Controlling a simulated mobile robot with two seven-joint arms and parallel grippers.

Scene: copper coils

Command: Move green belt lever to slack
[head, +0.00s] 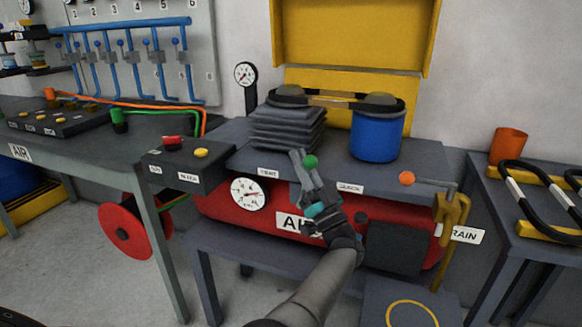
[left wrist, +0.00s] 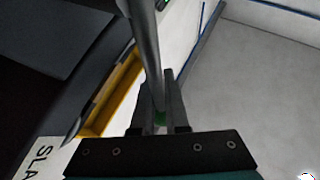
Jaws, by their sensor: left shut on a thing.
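The green belt lever's round knob (head: 311,161) shows at the tips of my left gripper (head: 305,166), which is shut on the lever. It stands between the TIGHT label (head: 268,172) on the left and the SLACK label (head: 349,187) on the right. In the left wrist view, a grey rod (left wrist: 146,50) runs down between the two fingers, with a bit of green (left wrist: 160,118) between them. The fingers hide most of the lever in the head view. My right gripper is not in view.
A blue motor drum (head: 377,137) and a black finned block (head: 286,130) stand behind, joined by a belt (head: 330,97). A red tank (head: 220,206) lies below. A button box (head: 185,165) is at left.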

